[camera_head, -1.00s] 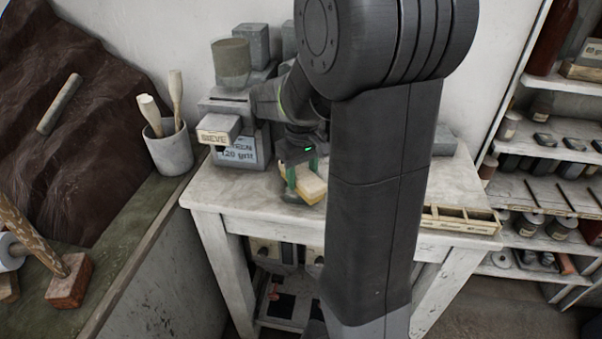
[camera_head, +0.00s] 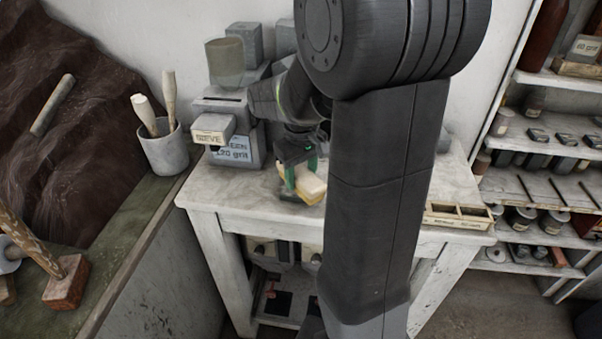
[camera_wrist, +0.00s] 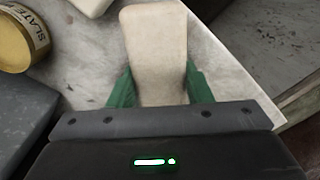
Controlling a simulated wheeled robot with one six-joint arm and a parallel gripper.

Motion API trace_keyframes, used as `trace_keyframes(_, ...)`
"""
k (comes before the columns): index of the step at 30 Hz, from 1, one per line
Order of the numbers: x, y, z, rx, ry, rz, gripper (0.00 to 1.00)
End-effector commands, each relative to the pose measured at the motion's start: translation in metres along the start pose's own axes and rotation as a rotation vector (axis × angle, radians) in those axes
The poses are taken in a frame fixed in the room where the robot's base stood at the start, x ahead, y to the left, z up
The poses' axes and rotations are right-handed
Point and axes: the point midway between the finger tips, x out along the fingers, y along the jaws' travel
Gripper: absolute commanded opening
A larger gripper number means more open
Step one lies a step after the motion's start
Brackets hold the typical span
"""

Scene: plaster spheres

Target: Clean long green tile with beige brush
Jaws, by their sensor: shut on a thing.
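My gripper (camera_head: 298,174) is low over the white worktable (camera_head: 230,197). Its green fingers are shut on the beige brush (camera_head: 312,186), a pale block with a yellowish lower edge. In the wrist view the brush (camera_wrist: 155,45) sits between the two green fingers and points away from my gripper (camera_wrist: 160,88). I cannot tell whether the brush touches the tabletop. I cannot pick out the long green tile in either view. My arm hides part of the table.
A tool cup (camera_head: 165,150) is at left. A divided tray (camera_head: 458,216) lies at right. A slate tin (camera_wrist: 20,40) and grey block (camera_wrist: 30,105) are near my gripper.

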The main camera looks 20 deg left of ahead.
Motion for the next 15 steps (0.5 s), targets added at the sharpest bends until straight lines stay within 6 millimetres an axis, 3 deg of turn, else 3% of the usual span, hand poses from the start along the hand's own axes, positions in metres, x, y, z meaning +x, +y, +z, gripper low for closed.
trace_keyframes(15,0.0102,0.0,-0.0001,0.0,0.0,0.0,0.27)
